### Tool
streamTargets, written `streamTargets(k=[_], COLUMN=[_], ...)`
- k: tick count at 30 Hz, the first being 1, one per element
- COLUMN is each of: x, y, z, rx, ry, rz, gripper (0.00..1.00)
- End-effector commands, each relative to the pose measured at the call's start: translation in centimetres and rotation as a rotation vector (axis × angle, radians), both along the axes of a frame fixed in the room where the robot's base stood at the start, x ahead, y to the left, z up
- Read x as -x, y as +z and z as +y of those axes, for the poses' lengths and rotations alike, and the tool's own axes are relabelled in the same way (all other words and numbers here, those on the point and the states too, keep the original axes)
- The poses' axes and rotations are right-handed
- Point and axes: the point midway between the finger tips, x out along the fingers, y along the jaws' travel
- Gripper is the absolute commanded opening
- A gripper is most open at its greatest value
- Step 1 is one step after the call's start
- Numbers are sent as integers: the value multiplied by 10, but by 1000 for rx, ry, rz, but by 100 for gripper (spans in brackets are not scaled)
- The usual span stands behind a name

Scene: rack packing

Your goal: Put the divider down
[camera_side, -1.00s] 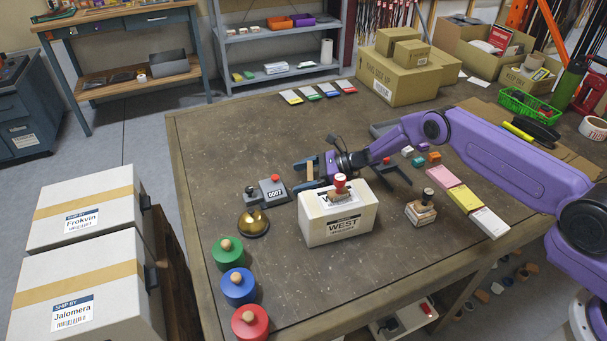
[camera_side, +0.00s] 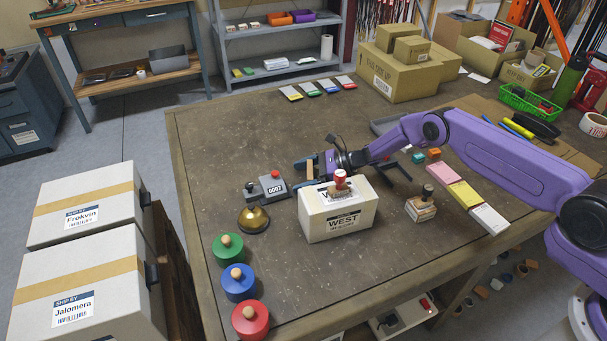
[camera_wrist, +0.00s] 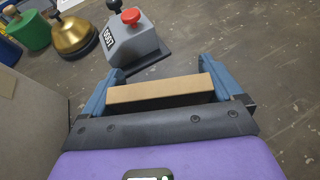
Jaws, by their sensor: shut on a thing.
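The divider (camera_wrist: 160,92) is a flat tan, cardboard-like piece. My gripper (camera_wrist: 158,88) is shut on it, with a blue finger at each end of the piece in the wrist view. In the side view, my gripper (camera_side: 306,165) with the divider (camera_side: 310,166) is over the table, behind a white box labelled WEST (camera_side: 352,220) and right of the grey counter with a red button (camera_side: 266,186). A red-handled stamp (camera_side: 340,182) stands on the white box. I cannot tell whether the divider's lower edge touches the table.
A brass bell (camera_side: 253,219) and green, blue and red knobbed weights (camera_side: 238,283) stand at the front left. Another stamp (camera_side: 420,206) and coloured pads (camera_side: 464,196) lie to the right.

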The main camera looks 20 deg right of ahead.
Motion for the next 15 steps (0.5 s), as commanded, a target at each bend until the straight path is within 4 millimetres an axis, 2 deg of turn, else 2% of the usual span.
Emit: streamTargets(k=[1, 2, 3, 15], x=[0, 0, 0, 0], y=[-1, -1, -1, 0], z=[0, 0, 0, 0], rx=[0, 0, 0, 0], ry=[0, 0, 0, 0], rz=[0, 0, 0, 0], gripper=[65, 96, 100, 100])
